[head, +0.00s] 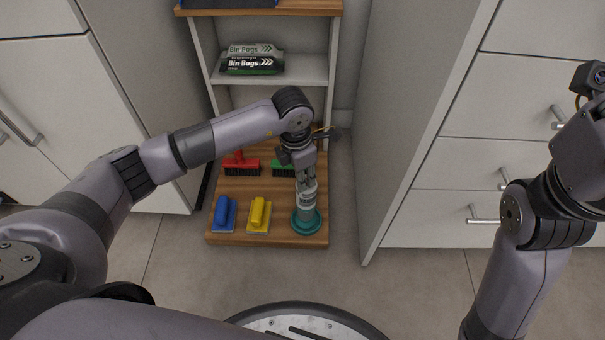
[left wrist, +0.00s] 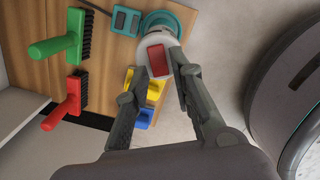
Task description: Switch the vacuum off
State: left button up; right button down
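The vacuum (head: 307,211) stands upright on its round teal base, at the right of the low wooden shelf. In the left wrist view its pale body (left wrist: 150,41) shows a red, switch-like patch (left wrist: 158,61) on top. My left gripper (head: 306,181) points down just above the vacuum. In the left wrist view its two fingers (left wrist: 163,66) are spread apart, with the tips close to the body on either side of the red patch. I cannot tell whether they touch it. My right arm shows at the right of the head view, but its fingers are out of view.
A blue brush (head: 224,213) and a yellow brush (head: 259,215) lie left of the vacuum. Red (head: 240,164) and green (head: 284,168) brushes lie behind. Bin bags (head: 252,61) sit on the shelf above. Cabinets flank the narrow shelf; the floor (head: 350,285) in front is clear.

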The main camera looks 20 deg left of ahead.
pick_arm(q)
jog(key=shift+o, duration=1.1)
jog(key=shift+r, duration=0.25)
notch_tip(320, 180, up, 12)
jog(key=shift+s+a+f, duration=0.25)
jog(key=shift+s+a, duration=0.15)
jog(key=shift+s, duration=0.05)
